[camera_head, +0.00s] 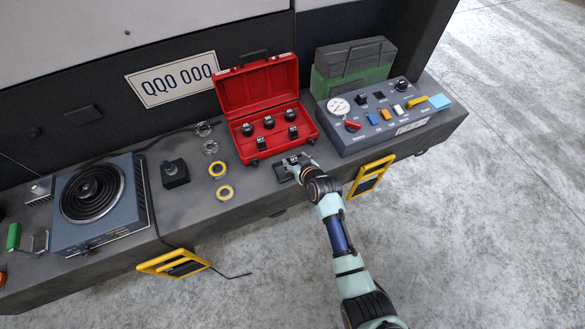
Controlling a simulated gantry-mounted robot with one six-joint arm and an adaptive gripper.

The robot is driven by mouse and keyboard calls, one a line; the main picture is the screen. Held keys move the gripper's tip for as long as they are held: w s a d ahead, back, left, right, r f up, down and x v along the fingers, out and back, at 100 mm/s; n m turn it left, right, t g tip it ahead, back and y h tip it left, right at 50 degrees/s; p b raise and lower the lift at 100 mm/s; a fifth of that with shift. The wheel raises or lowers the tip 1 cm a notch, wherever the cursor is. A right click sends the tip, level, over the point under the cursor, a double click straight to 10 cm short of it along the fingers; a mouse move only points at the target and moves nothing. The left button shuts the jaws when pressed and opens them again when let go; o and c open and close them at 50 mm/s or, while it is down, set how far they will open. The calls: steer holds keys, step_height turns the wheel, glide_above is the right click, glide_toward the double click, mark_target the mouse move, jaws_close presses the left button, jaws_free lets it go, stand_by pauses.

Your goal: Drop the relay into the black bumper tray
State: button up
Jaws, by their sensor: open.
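My gripper (297,162) is open, low over the black bumper tray (240,228), just in front of the red case. A small dark flat piece (282,174) lies at its left side; whether this is the relay, and whether it touches the fingers, I cannot tell. The fingers partly hide what is between them. The tray is the long dark ledge along the vehicle's rear, and many items stand on it. No other thing can be surely told as the relay at this size.
An open red case (262,105) holds several black parts. Right of it stand a grey gauge panel (385,125) and a green box (352,68). Left are a black box with a knob (174,173), rings (224,192) and a coil hotplate (95,195). Yellow-framed steps (370,176) hang at the front edge.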

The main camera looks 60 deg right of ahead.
steer(key=v, duration=1.2)
steer(key=shift+w, duration=0.15)
